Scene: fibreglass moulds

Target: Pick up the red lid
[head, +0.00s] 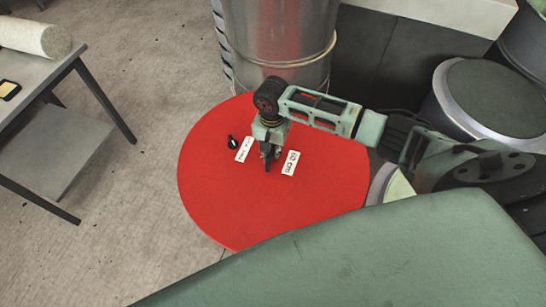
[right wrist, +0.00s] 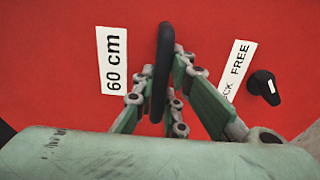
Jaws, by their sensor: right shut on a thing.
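The red lid (head: 225,190) is a large flat disc in the middle of the head view. It fills most of the right wrist view (right wrist: 60,40). It bears a "60 cm" label (head: 290,162), a second label (head: 244,149) reading partly "FREE", and a small black knob (head: 232,142). My right gripper (head: 268,160) is over the lid's middle, pointing down. In the right wrist view, its fingers are shut on the lid's upright black handle (right wrist: 164,70). What lies under the lid is hidden, and I cannot tell whether it is raised. My left gripper is not in view.
A metal drum (head: 285,45) stands right behind the lid. More drums (head: 497,95) stand at the right. At the left is a table (head: 45,75) with a white roll (head: 35,37) on it. The floor (head: 120,200) between table and lid is clear.

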